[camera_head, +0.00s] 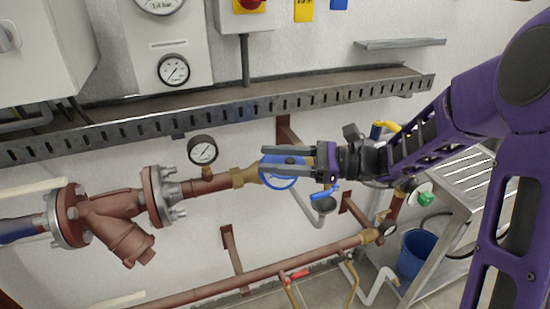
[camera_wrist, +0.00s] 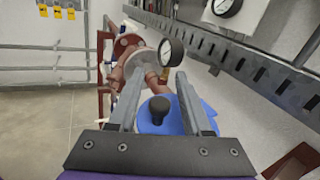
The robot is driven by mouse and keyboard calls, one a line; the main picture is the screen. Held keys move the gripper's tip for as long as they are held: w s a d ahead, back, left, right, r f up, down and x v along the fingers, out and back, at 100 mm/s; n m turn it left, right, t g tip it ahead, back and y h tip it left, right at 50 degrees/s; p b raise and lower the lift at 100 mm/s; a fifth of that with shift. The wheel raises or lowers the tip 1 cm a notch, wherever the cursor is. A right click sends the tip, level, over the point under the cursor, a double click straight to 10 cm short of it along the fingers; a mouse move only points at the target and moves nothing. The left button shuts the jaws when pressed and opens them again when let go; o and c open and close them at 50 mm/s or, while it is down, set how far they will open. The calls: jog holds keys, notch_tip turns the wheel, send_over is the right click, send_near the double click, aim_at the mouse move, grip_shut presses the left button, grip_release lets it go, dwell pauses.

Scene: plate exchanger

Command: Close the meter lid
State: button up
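The blue round meter (camera_head: 279,181) sits on the brass and red pipe in the middle of the head view, partly hidden behind my gripper. My gripper (camera_head: 264,160) reaches in from the right, its two fingers spread over the meter. In the wrist view my gripper (camera_wrist: 157,80) is open, with nothing clamped between its fingers. Blue parts of the meter (camera_wrist: 148,127) show below and between the fingers. A black knob (camera_wrist: 159,107) stands up between the fingers, apart from both. I cannot tell the lid's exact angle or whether a finger touches it.
A pressure gauge (camera_head: 203,150) stands on the pipe left of the meter. A perforated cable tray (camera_head: 200,122) runs along the wall above. A blue handle (camera_head: 325,191) is just right of the meter. A metal cart (camera_head: 465,185) and blue bucket (camera_head: 416,252) are lower right.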

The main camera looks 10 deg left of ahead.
grip_shut()
dwell(1.2)
